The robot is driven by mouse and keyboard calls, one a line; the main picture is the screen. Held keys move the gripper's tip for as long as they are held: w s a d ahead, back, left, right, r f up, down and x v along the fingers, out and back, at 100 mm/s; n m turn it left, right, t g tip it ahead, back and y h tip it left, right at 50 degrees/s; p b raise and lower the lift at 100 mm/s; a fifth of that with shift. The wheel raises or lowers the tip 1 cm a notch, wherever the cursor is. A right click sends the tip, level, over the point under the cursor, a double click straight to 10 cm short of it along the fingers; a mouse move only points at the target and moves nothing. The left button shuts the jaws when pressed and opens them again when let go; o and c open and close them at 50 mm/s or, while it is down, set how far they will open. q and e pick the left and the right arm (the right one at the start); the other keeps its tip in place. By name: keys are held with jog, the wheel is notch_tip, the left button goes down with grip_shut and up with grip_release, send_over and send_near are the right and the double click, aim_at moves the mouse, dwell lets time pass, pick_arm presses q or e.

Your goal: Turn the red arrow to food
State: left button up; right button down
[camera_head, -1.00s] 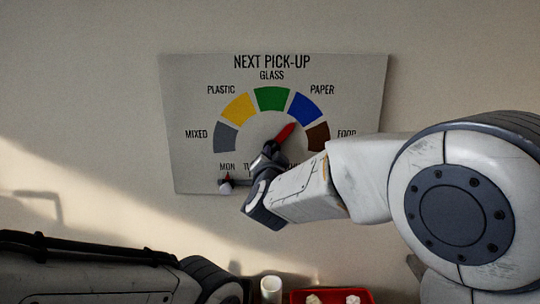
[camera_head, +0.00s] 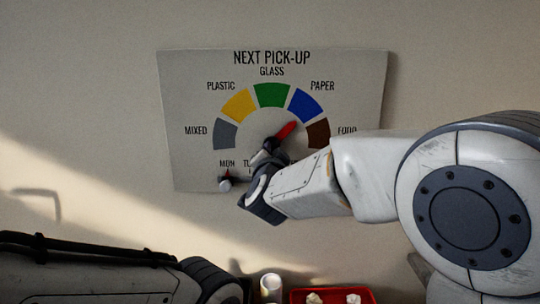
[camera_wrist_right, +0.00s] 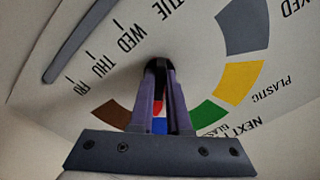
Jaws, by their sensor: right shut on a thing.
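The board (camera_head: 178,100) hangs on the wall, headed NEXT PICK-UP, with a half ring of coloured fields. The red arrow (camera_head: 286,130) points up and right, towards the edge of the blue PAPER field (camera_head: 305,105) near the brown FOOD field (camera_head: 318,134). My right gripper (camera_head: 268,153) is at the dial's middle, shut on the arrow's hub, which its fingers hide. In the right wrist view, the gripper (camera_wrist_right: 159,68) has its fingertips together at the dial, and a bit of the red arrow (camera_wrist_right: 159,108) shows between the fingers. My left gripper is out of view.
A small pale knob (camera_head: 225,185) sits low on the board under the weekday row, left of my right gripper. A red tray (camera_head: 300,297) with pale lumps and a white cylinder (camera_head: 270,287) stand below. My right arm covers the board's lower right.

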jog(key=shift+a+m+b, duration=0.1)
jog(key=shift+m+b, duration=3.15)
jog(key=shift+m, duration=0.15)
jog(key=c, duration=0.9)
grip_release()
jog(key=s+b, duration=0.1)
jog(key=s, duration=0.9)
jog(key=shift+s+b, duration=0.25)
jog(key=shift+b, duration=0.15)
